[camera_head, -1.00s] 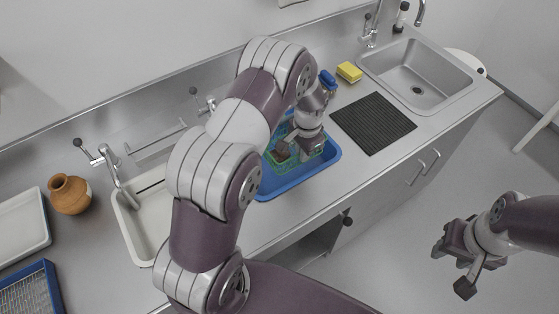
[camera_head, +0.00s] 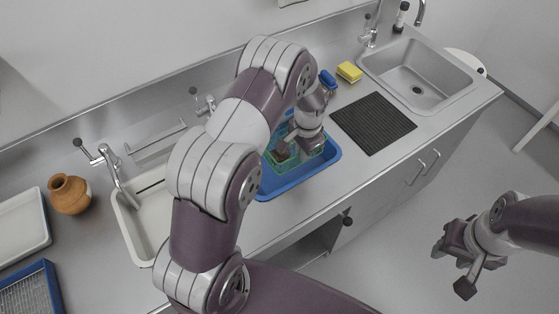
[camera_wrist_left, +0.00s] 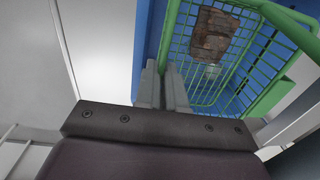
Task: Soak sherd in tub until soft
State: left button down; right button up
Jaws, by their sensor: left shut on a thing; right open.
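A brown sherd (camera_wrist_left: 213,34) lies in a green wire basket (camera_wrist_left: 174,47) in the left wrist view. In the head view the basket (camera_head: 313,164) sits within the blue tub (camera_head: 290,186), with the dark sherd (camera_head: 281,150) partly visible in it. My left gripper (camera_wrist_left: 163,80) is shut on the basket's green rim. In the head view the left gripper (camera_head: 300,153) reaches down over the tub, and my arm hides part of the tub. The water level is hard to make out. My right gripper (camera_head: 451,266) is open and empty, out over the floor.
A black ribbed mat (camera_head: 373,123), yellow sponge (camera_head: 349,72) and steel sink (camera_head: 418,78) are right of the tub. A clay pot (camera_head: 69,194), white tray (camera_head: 22,227) and blue-framed rack (camera_head: 29,291) stand at left, near a white basin (camera_head: 127,222).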

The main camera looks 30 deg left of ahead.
pick_arm(q)
jog(key=shift+r, duration=0.15)
notch_tip(320, 180, up, 5)
jog(key=p, duration=0.4)
dwell(0.4)
